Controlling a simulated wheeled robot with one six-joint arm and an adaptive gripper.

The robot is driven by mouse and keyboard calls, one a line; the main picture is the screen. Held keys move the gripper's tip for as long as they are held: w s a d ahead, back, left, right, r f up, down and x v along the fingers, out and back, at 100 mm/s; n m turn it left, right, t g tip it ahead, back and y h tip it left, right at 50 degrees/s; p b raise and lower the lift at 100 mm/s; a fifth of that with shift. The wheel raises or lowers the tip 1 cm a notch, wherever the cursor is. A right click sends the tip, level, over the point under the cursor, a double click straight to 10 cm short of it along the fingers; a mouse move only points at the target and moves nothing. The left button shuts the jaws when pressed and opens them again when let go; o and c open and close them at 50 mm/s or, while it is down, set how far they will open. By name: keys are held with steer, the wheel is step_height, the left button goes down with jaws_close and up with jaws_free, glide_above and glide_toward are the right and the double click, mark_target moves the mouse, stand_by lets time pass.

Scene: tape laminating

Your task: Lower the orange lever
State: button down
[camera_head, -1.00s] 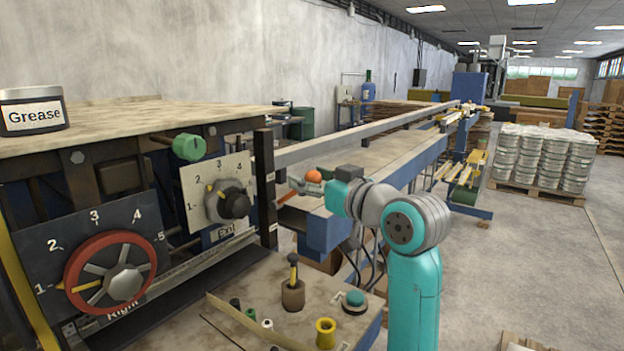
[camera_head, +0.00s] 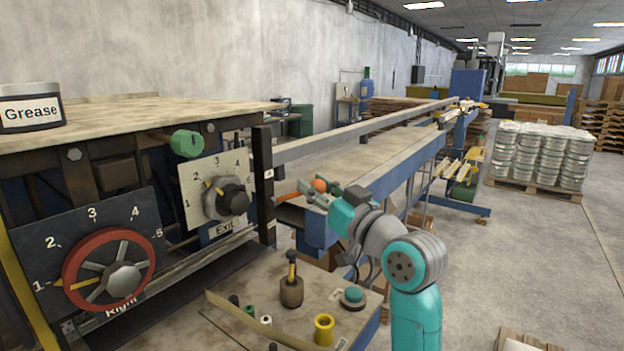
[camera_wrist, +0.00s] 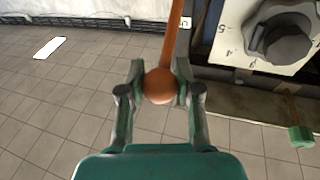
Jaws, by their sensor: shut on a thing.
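The orange lever is a thin rod ending in a round orange ball knob (camera_head: 319,185), beside the black upright post near the Exit dial. The wrist view shows the knob (camera_wrist: 159,88) between the two fingers, with the lever's orange rod (camera_wrist: 172,36) running away beyond it. My gripper (camera_head: 317,191) is shut on the knob; its fingers touch the ball on both sides in the wrist view (camera_wrist: 159,78). In the head view the fingers partly hide the knob's lower side.
The Exit dial (camera_head: 227,198) and green knob (camera_head: 186,145) are left of the lever. A red handwheel (camera_head: 108,270) is farther left. Below stands a control table with a small lever (camera_head: 291,285), yellow ring (camera_head: 324,329) and teal button (camera_head: 353,296). Open floor lies right.

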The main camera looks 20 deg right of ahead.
steer(key=shift+s+d+f+m+t, duration=0.15)
steer(key=shift+f+t, duration=0.25)
steer(key=shift+f, duration=0.3)
steer(key=shift+s+d+f+m+t, duration=0.1)
steer(key=shift+s+f+t, duration=0.1)
steer(key=shift+f+t, duration=0.35)
steer(key=shift+s+d+f+m+t, duration=0.15)
steer(key=shift+f+t, duration=0.1)
steer(key=shift+f, duration=0.55)
steer(key=c, duration=0.8)
jaws_free()
steer(key=shift+r, duration=0.1)
step_height(320, 180, up, 10)
steer(key=shift+f, duration=0.1)
